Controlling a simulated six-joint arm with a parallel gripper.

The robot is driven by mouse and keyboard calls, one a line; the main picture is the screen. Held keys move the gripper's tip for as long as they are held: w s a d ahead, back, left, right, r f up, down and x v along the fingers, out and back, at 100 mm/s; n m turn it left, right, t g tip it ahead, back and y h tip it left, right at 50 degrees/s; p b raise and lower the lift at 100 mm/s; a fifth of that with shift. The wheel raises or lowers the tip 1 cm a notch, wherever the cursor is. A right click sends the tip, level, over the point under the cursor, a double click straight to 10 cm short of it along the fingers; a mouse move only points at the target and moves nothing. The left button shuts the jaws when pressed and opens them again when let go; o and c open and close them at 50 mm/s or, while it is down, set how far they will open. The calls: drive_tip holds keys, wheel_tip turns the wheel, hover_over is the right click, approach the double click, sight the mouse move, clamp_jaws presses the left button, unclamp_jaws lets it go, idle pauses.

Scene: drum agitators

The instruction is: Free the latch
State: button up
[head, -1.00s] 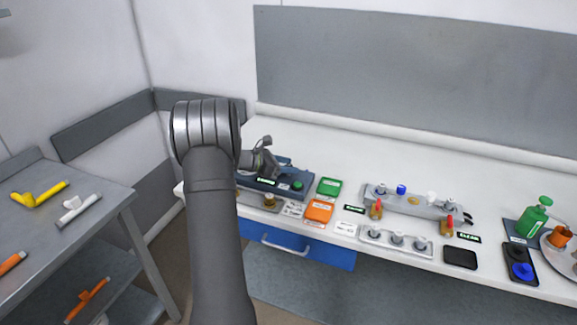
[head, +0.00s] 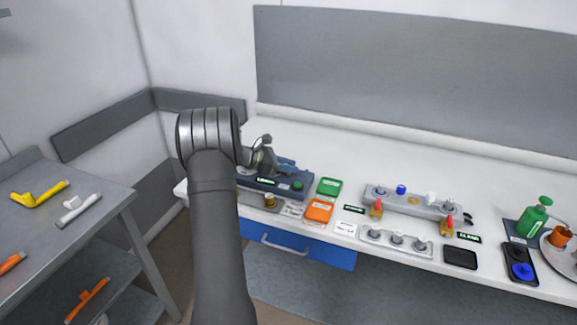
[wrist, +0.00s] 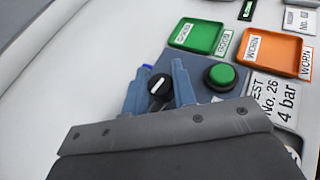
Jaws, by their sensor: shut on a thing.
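My gripper (wrist: 160,85) is over the dark blue panel of a test unit (head: 310,184) at the left of the bench. Its two blue-grey fingers stand either side of a black knob with a white mark (wrist: 160,87), and it is shut on this knob. A blue tip shows by the left finger. A green button (wrist: 220,77) sits just right of the fingers; it also shows in the head view (head: 298,185). My wrist hides much of the unit in the head view. No part can be clearly told as a separate latch.
A green tray (head: 329,187) and an orange tray (head: 319,211) lie right of the unit. A grey fixture (head: 415,205) with coloured caps stands further right. A green pump bottle (head: 537,218) is at far right. A side table (head: 100,205) stands left. The bench behind is clear.

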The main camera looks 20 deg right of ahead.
drive_tip(key=shift+m+g, duration=0.5)
drive_tip(key=shift+g, duration=0.1)
drive_tip(key=o, duration=1)
drive_tip(key=shift+a, duration=0.1)
drive_tip(key=v, duration=1.7)
drive_tip(key=shift+r, duration=0.35)
drive_tip(key=shift+c, duration=0.2)
